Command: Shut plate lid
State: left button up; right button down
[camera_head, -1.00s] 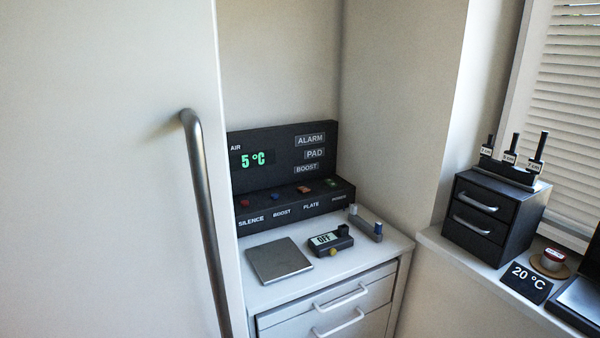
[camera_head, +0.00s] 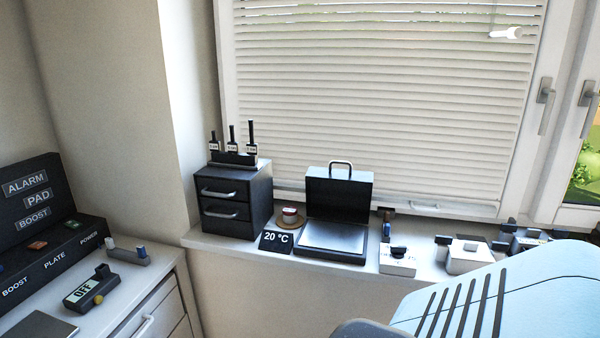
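The plate is a black box with a flat grey top (camera_head: 333,236) on the window sill. Its black lid (camera_head: 339,197) stands open and upright at the back, with a metal handle (camera_head: 341,164) on its upper edge. Neither of my grippers is in view.
A black two-drawer box (camera_head: 234,203) with labelled tools on top stands left of the plate. A "20 °C" sign (camera_head: 276,242) and a small red-and-white round item (camera_head: 290,216) sit between them. Several small devices (camera_head: 398,260) line the sill to the right. A dark control panel (camera_head: 45,225) is far left.

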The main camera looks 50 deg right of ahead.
aim_at(336, 194)
jog(key=z, duration=1.95)
jog(key=i+l+z, duration=0.1)
jog(key=i+l, duration=0.05)
